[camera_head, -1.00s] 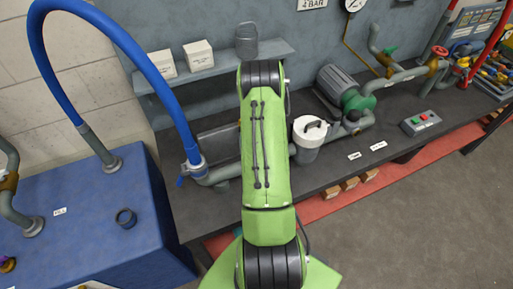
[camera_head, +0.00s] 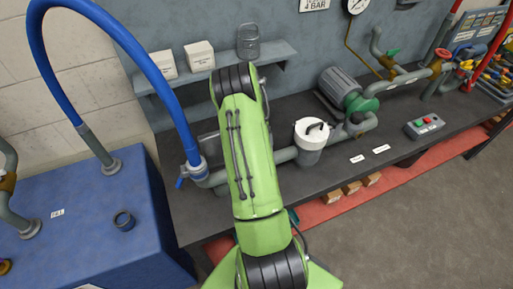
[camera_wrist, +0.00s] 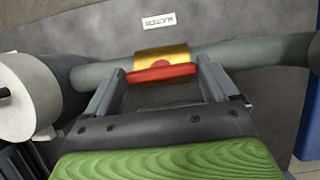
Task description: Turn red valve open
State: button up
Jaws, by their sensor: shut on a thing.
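In the wrist view a red valve handle (camera_wrist: 163,73) sits on a brass valve body (camera_wrist: 160,56) on a grey-green pipe (camera_wrist: 245,54). The handle lies nearly in line with the pipe in that view. My gripper (camera_wrist: 162,82) is shut on the red handle, with one finger at each end of it. In the head view my green arm hides the gripper and this valve.
A white-lidded pot (camera_head: 311,133) stands to the right of my arm and a blue hose (camera_head: 150,70) to the left.

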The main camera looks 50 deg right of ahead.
jog(key=o, duration=0.8)
jog(key=p+v, duration=0.2)
jog(key=v, duration=1.4)
jog(key=shift+w+f, duration=0.1)
